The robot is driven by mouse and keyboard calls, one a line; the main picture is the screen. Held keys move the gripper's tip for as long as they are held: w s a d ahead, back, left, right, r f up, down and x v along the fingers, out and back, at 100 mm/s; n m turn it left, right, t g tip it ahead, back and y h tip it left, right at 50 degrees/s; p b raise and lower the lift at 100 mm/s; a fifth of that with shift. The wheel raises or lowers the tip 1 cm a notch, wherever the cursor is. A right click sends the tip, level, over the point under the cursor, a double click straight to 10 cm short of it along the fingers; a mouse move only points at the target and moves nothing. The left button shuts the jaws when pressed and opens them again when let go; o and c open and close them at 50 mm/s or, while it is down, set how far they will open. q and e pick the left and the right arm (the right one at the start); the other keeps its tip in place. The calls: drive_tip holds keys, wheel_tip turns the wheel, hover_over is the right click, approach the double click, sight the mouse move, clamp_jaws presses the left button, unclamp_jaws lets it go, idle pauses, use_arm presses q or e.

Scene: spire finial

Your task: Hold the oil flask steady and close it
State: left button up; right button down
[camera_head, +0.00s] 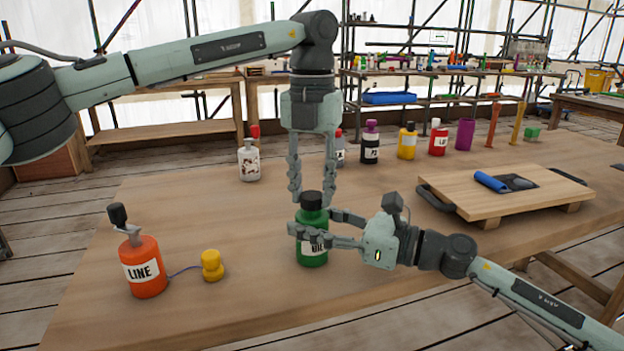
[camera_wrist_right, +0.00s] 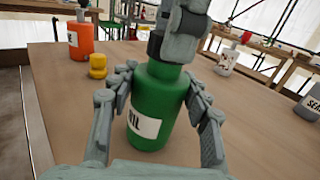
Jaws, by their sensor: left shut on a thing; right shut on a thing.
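The oil flask (camera_head: 313,254) is a green bottle with a white label, standing upright on the wooden table. It also shows in the right wrist view (camera_wrist_right: 158,100). My right gripper (camera_head: 312,224) comes in from the right and is shut around the flask's upper body. A black cap (camera_head: 312,200) sits at the flask's mouth. My left gripper (camera_head: 312,196) points straight down and is shut on this cap. In the right wrist view the left fingers hide most of the cap (camera_wrist_right: 154,45), so I cannot tell how far it is screwed down.
An orange bottle (camera_head: 143,272) marked LINE and a yellow cap (camera_head: 212,265) stand to the left. A white bottle (camera_head: 249,160) and several coloured bottles stand behind. A wooden board (camera_head: 470,199) with a blue roll (camera_head: 490,182) lies at right.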

use_arm(q)
drive_tip(key=shift+f, duration=0.6)
idle(0.5)
